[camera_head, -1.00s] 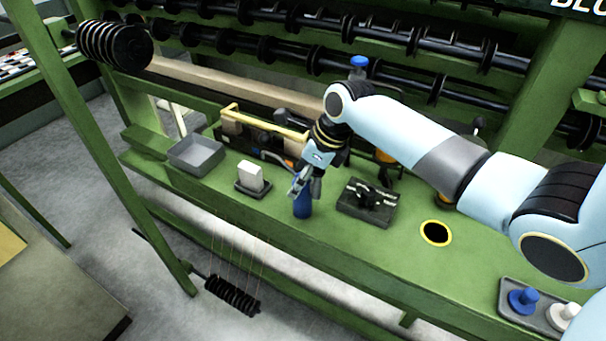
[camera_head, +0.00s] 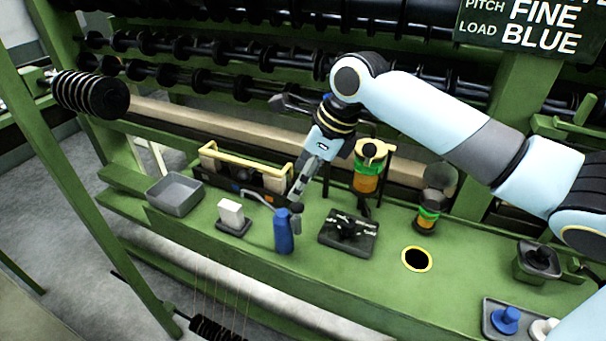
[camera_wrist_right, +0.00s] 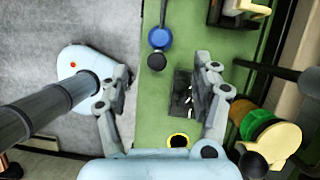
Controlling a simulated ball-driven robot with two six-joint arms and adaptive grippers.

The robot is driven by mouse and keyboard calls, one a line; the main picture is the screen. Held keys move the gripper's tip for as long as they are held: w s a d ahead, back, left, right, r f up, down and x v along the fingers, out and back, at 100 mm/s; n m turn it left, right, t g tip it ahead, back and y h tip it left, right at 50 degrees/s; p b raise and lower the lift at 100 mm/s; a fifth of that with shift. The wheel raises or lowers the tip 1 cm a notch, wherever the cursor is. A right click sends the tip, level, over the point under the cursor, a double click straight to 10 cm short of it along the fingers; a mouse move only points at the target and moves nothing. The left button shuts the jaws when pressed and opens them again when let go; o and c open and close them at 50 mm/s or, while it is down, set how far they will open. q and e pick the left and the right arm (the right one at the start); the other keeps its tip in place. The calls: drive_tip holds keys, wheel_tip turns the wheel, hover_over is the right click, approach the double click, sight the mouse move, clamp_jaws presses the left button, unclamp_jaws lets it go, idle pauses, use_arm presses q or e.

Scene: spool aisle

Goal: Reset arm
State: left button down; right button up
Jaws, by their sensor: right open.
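My right gripper (camera_head: 300,184) hangs over the green bench, coming in from the right in the head view. Its fingers are spread apart and empty in the right wrist view (camera_wrist_right: 166,76). A blue bottle (camera_head: 284,234) with a grey spout stands upright on the bench, just below the gripper in the head view. In the right wrist view the bottle (camera_wrist_right: 160,38) shows from above, beyond and between the fingers, with nothing gripping it. My left gripper is not in view.
The bench holds a grey tray (camera_head: 174,196), a white block (camera_head: 231,213), a dark fixture (camera_head: 347,236), an orange-green spool (camera_head: 367,178) and a yellow-rimmed hole (camera_head: 417,259). A tray with blue and white knobs (camera_head: 507,319) sits lower right. Spool rollers (camera_head: 230,80) run behind.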

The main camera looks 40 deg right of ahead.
idle(0.4)
drive_tip(key=s+a+r+n+h, duration=0.1)
drive_tip(key=s+a+n+h, duration=0.15)
drive_tip(key=s+n, duration=1)
drive_tip(key=s+a+r+n+h, duration=0.1)
drive_tip(key=s+a+n, duration=0.45)
drive_tip(key=n, duration=1.25)
drive_tip(key=s+d+f+g+b, duration=0.1)
drive_tip(key=s+f+b, duration=0.15)
drive_tip(key=f, duration=0.95)
drive_tip(key=s+d+f+b, duration=0.1)
drive_tip(key=d+f+b, duration=0.15)
drive_tip(key=f, duration=0.95)
drive_tip(key=s+f+g+b, duration=0.1)
drive_tip(key=f+b, duration=0.3)
drive_tip(key=f, duration=0.8)
drive_tip(key=s+d+f+b, duration=0.1)
drive_tip(key=s+f+b, duration=0.4)
drive_tip(key=s+f, duration=1.2)
wheel_tip(320, 180, down, 3)
drive_tip(key=shift+d+f+g, duration=0.15)
drive_tip(key=shift+g, duration=0.25)
drive_tip(key=shift+s+m+y, duration=0.25)
drive_tip(key=shift+s, duration=0.15)
